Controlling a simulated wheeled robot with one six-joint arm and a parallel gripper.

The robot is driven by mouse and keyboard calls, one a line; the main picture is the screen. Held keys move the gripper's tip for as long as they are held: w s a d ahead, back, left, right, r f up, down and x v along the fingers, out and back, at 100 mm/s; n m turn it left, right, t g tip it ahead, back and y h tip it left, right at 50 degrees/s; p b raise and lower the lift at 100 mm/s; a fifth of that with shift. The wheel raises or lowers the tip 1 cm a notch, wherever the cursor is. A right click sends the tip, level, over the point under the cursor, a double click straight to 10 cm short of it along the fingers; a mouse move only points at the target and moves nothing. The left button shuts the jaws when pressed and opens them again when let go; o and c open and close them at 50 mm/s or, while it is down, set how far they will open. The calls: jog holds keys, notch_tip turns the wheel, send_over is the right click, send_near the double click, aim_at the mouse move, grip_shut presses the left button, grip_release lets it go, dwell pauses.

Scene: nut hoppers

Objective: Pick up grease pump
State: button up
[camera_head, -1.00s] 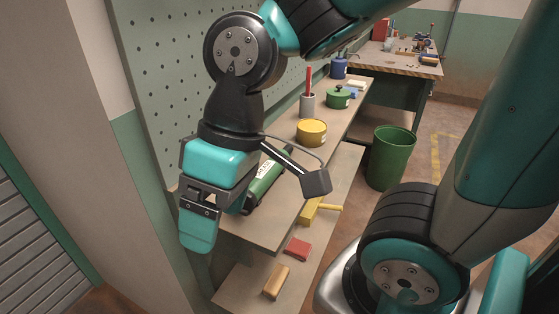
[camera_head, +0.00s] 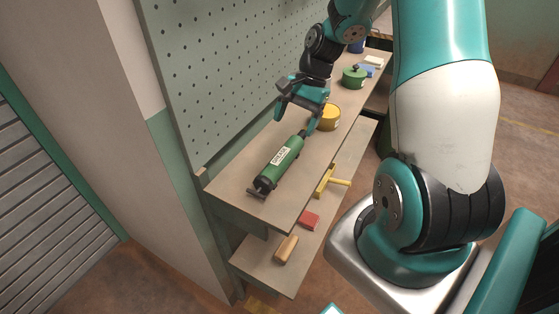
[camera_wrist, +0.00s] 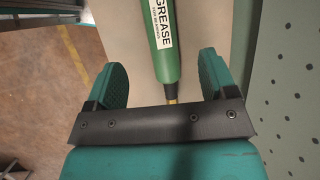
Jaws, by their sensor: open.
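The grease pump (camera_head: 280,163) is a green cylinder with a white "GREASE" label. It lies on the upper shelf (camera_head: 229,175), with a dark handle at its near end. In the wrist view the grease pump (camera_wrist: 159,45) points its brass-coloured tip at my gripper. My gripper (camera_head: 295,123) is open at the pump's far end, beside the yellow tin. In the wrist view the teal fingers of my gripper (camera_wrist: 161,80) stand on both sides of the pump's tip end, with gaps between. Whether the fingers are level with the pump or above it is hard to tell.
A yellow tin (camera_head: 328,118) and a green pot (camera_head: 354,77) stand farther along the upper shelf. A pegboard (camera_head: 225,75) rises behind it. The lower shelf (camera_head: 262,264) holds a yellow tool (camera_head: 328,183), a red block (camera_head: 309,220) and a wooden piece (camera_head: 286,249).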

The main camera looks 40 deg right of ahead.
aim_at(283, 155)
jog(key=x, duration=0.6)
jog(key=shift+p, duration=0.4)
jog(key=shift+d+p+x, duration=0.2)
jog(key=shift+p+x, duration=0.6)
jog(key=shift+x, duration=1.75)
jog(key=shift+f, duration=0.15)
jog(key=c, duration=1.4)
jog(key=shift+o, duration=0.2)
notch_tip(283, 155, up, 20)
jog(key=b, duration=0.1)
jog(key=shift+b, duration=0.3)
